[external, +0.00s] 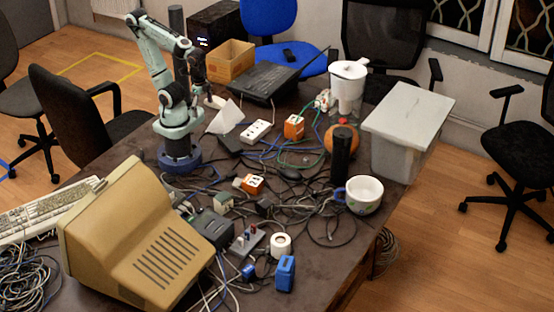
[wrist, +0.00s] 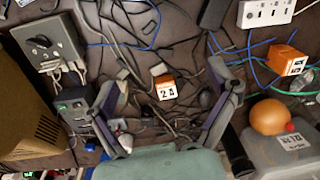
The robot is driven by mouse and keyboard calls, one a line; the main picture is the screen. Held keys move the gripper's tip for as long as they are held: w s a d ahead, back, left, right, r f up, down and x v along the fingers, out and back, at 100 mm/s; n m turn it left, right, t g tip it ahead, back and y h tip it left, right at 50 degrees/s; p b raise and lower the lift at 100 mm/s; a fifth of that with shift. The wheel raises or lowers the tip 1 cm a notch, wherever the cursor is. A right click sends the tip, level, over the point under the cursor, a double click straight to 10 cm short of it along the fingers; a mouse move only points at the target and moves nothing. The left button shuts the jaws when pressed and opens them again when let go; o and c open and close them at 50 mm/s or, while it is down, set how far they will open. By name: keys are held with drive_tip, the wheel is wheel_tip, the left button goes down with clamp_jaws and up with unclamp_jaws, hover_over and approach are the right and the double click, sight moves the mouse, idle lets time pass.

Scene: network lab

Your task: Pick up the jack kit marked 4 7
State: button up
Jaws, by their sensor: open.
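Two small orange boxes with white labelled faces lie among cables on the dark table. One orange box (wrist: 165,87) is near the middle of the wrist view, and its label looks like "2 4". The other orange box (wrist: 288,60) is at the right, below the white power strip; its label digits are too small to read surely. In the external view one box (external: 293,127) is near the power strip and one (external: 252,184) is nearer the camera. My gripper (wrist: 165,82) is open and empty, high above the table; it also shows in the external view (external: 197,76).
Tangled cables cover the table middle. A beige monitor (external: 135,235) stands front left.

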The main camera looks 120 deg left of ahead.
drive_tip(key=w+r+t, duration=0.2)
drive_tip(key=w+t, duration=0.1)
drive_tip(key=w, duration=0.4)
drive_tip(key=m+t+h, duration=0.1)
drive_tip(key=m, duration=0.1)
hover_over(222, 196)
drive_tip(key=w+a, duration=0.3)
drive_tip(key=a, duration=0.1)
wheel_tip(222, 196, down, 10)
drive_tip(key=s+d+f, duration=0.1)
drive_tip(key=f, duration=0.1)
drive_tip(key=s+d+f+m+g, duration=0.1)
drive_tip(key=f, duration=0.2)
drive_tip(key=s+d+f+g, duration=0.1)
drive_tip(key=f, duration=0.2)
drive_tip(key=shift+s+d+f+m, duration=0.1)
drive_tip(key=shift+s+d+m, duration=0.2)
drive_tip(key=shift+s, duration=0.1)
drive_tip(key=shift+w+d+f, duration=0.1)
drive_tip(key=shift+w+f, duration=0.05)
drive_tip(key=shift+f, duration=0.9)
drive_tip(key=shift+w+a+f, duration=0.1)
drive_tip(key=shift+w+f, duration=0.1)
drive_tip(key=shift+f, duration=0.85)
drive_tip(key=shift+w+d+f, duration=0.1)
drive_tip(key=shift+w+f, duration=0.05)
drive_tip(key=shift+f, duration=0.9)
drive_tip(key=c, duration=1.3)
